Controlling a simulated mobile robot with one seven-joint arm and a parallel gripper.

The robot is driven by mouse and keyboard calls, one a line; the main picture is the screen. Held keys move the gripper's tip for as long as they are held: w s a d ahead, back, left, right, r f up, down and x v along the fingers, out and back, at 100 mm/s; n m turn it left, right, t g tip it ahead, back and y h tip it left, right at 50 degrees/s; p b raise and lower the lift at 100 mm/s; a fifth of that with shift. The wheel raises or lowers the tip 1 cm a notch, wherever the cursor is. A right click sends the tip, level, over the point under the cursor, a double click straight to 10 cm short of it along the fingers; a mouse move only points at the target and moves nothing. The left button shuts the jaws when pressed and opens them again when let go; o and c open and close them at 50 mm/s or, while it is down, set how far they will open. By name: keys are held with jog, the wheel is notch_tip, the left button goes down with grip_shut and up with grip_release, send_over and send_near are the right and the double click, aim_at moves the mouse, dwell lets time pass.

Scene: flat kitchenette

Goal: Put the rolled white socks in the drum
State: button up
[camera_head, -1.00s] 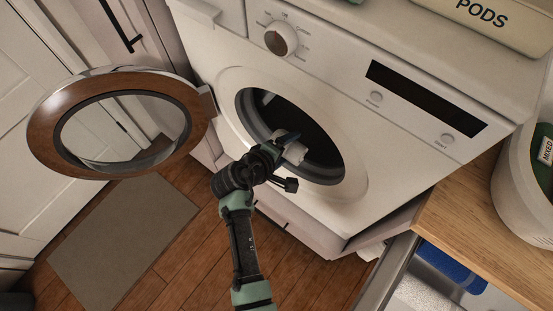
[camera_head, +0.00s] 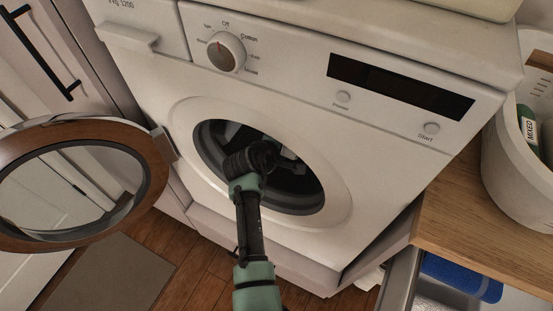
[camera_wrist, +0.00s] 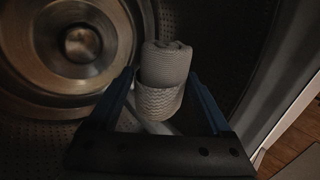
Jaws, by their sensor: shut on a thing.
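The rolled white socks (camera_wrist: 166,68) are between the two fingers of my gripper (camera_wrist: 165,88) in the wrist view, and my gripper is shut on them. They look grey in the dim light. The drum (camera_wrist: 225,35) is around them, with its dotted metal wall and round back plate showing. In the head view my arm reaches through the round opening of the washing machine (camera_head: 385,160), and the drum opening (camera_head: 300,195) is dark. My gripper's fingertips and the socks are mostly hidden there. I cannot tell whether the socks touch the drum wall.
The round door (camera_head: 150,165) stands wide open at the left. A wooden counter (camera_head: 490,235) with a white basket (camera_head: 515,180) is at the right. Below it is an open drawer with a blue cloth (camera_head: 460,277). A grey mat (camera_head: 115,275) lies on the floor.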

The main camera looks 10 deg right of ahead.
jog(key=w+d+b, duration=0.1)
jog(key=b, duration=0.1)
jog(key=w+d+f+b, duration=0.1)
jog(key=w, duration=0.1)
jog(key=shift+w+d+f+b, duration=0.15)
jog(key=shift+w+d+b, duration=0.15)
jog(key=shift+b, duration=0.05)
jog(key=shift+w+d+b, duration=0.4)
jog(key=shift+w+b, duration=0.1)
jog(key=shift+w, duration=0.05)
jog(key=o, duration=1.1)
